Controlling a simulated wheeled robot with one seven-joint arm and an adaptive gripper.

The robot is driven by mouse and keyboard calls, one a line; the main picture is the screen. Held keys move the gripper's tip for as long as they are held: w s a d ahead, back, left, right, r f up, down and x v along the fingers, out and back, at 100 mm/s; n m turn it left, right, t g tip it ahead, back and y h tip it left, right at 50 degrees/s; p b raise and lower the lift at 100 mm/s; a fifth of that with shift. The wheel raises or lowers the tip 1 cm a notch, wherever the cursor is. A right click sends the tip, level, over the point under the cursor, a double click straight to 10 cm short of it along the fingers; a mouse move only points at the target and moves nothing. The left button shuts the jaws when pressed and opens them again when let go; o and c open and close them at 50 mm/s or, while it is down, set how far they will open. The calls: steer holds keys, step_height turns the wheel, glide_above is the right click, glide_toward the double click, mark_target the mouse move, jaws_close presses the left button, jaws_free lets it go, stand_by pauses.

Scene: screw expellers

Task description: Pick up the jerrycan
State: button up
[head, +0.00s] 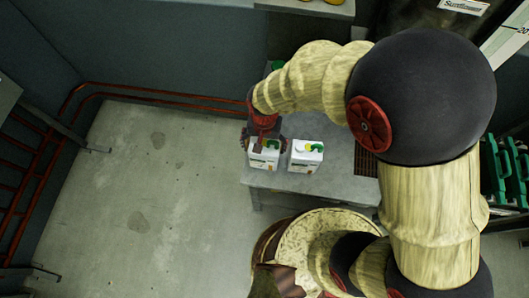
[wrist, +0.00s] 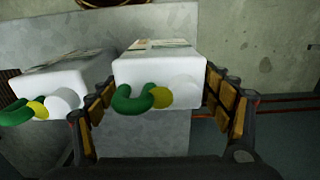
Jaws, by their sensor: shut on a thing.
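A white jerrycan (head: 263,161) with a green handle and a yellow cap stands upright at the left end of the grey table. My gripper (head: 264,143) reaches down over it from above. In the wrist view the same jerrycan (wrist: 160,70) sits between the two padded fingers of my gripper (wrist: 162,100), which is shut on it. Its green handle and yellow cap face the camera. I cannot tell whether its base touches the table.
A second white jerrycan (head: 305,156) stands close to the right; it also shows in the wrist view (wrist: 68,77). The grey table (head: 310,183) ends just left of the held one. Open concrete floor (head: 165,180) lies to the left, with red pipes (head: 165,95) along the wall.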

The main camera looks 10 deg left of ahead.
steer(key=c, duration=0.9)
steer(key=shift+c, duration=0.2)
steer(key=shift+r, duration=0.15)
